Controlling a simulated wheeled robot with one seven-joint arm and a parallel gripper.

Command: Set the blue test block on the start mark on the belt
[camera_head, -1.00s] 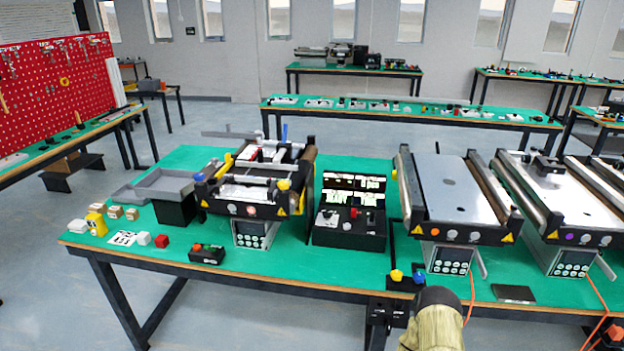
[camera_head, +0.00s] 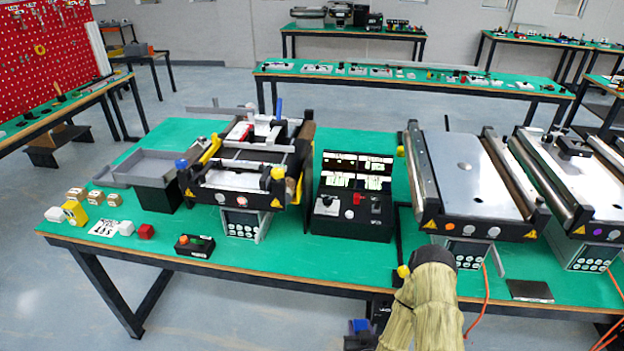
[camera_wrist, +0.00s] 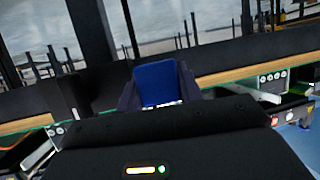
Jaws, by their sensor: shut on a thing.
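The blue test block (camera_wrist: 156,84) is between the dark fingers of my gripper (camera_wrist: 157,92) in the wrist view. In the head view, the block (camera_head: 360,326) shows as a small blue patch at the bottom edge, beside my forearm and in front of the table. The gripper is shut on it and clear of the conveyors. Mini conveyors stand on the green table: one at left (camera_head: 235,180), one right of centre (camera_head: 470,185) and one at far right (camera_head: 575,180). I cannot make out a start mark on any belt.
A black control box (camera_head: 352,200) stands between the left and centre conveyors.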

